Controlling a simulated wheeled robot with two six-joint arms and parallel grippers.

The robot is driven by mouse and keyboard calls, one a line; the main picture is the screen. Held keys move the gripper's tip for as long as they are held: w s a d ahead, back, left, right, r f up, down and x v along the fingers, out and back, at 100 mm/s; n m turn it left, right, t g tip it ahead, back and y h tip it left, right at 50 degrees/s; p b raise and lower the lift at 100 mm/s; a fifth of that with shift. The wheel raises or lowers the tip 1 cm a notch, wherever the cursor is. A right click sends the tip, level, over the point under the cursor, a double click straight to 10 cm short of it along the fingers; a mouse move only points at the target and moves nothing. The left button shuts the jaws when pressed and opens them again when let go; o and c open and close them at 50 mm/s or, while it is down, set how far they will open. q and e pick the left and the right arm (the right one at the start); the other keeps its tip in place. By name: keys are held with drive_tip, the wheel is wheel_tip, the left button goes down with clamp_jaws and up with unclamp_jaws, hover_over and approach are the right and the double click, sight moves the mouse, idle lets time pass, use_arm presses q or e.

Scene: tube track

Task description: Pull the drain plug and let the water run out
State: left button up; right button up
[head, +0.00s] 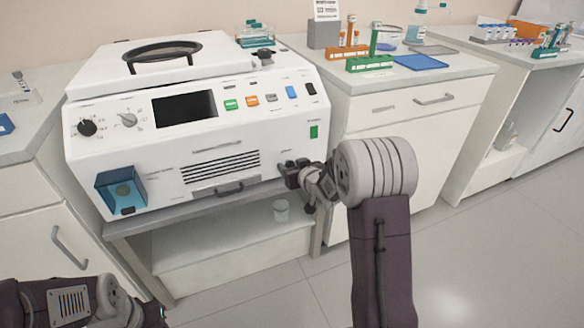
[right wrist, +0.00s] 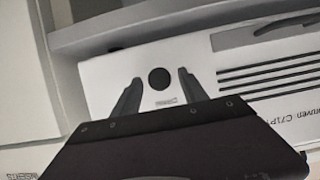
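The white machine (head: 196,122) stands on a grey bench, its front panel facing me. In the right wrist view, a round black plug (right wrist: 160,78) sits in the white panel. My right gripper (right wrist: 159,76) is open, with one finger on each side of the plug and a gap to both. I cannot tell how near the panel the fingertips are. In the head view the right gripper (head: 290,173) is at the lower right of the machine's front and hides the plug.
A blue-tinted clear compartment (head: 122,189) is at the machine's lower left, and a dark handle (head: 229,189) is under its vents. Tube racks (head: 370,62) and a blue tray (head: 421,62) lie on the right counter. The floor at the lower right is clear.

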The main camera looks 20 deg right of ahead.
clamp_jaws()
idle(1.3)
